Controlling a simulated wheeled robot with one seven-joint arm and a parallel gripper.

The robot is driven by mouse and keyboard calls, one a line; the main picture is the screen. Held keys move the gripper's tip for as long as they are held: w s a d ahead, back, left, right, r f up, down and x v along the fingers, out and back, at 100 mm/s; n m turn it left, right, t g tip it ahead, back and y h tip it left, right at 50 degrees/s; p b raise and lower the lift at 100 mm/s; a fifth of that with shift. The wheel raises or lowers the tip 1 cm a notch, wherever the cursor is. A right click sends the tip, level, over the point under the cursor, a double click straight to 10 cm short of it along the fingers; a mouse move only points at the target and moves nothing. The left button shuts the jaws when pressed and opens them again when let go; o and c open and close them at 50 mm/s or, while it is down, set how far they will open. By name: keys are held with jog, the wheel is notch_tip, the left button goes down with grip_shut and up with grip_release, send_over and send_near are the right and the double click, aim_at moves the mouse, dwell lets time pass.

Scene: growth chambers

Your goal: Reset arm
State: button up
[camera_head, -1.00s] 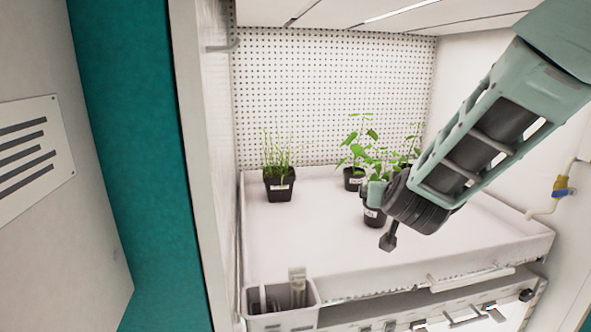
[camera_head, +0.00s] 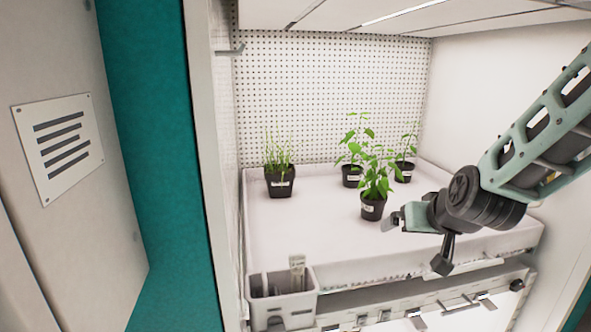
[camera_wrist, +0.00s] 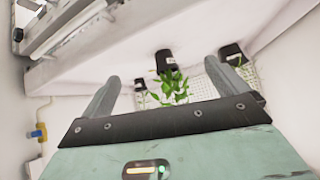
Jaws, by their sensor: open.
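My arm reaches in from the right in the head view, with my gripper (camera_head: 392,219) at the front right of the white tray. In the wrist view my gripper (camera_wrist: 168,95) has its two fingers spread apart, with nothing held between them. The nearest potted plant (camera_head: 374,207) stands upright on the tray, just left of my gripper and apart from it. In the wrist view this leafy plant (camera_wrist: 170,87) shows beyond the gap between the fingers.
The white tray (camera_head: 300,235) also holds a grassy potted plant (camera_head: 280,189) at left and two leafy potted plants (camera_head: 352,178) (camera_head: 404,172) behind. A grey caddy (camera_head: 282,307) hangs at the front left. Chamber walls stand at both sides. The tray's middle left is clear.

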jog(key=s+d+f+g, duration=0.2)
jog(key=s+d+g, duration=0.15)
jog(key=s, duration=0.45)
jog(key=s+d+f+g, duration=0.3)
jog(key=s+d, duration=0.1)
jog(key=s, duration=0.5)
jog(key=s+a+f+n+g+b, duration=0.1)
jog(key=s+a+f+n+b, duration=0.3)
jog(key=a, duration=0.5)
jog(key=s+a+f+n+g+b, duration=0.2)
jog(key=s+a+f+n+b, duration=0.2)
jog(key=s+a+f+b, duration=0.4)
jog(key=s+a+b, duration=0.1)
jog(key=b, duration=0.1)
jog(key=shift+f+b, duration=0.3)
jog(key=shift+b, duration=0.1)
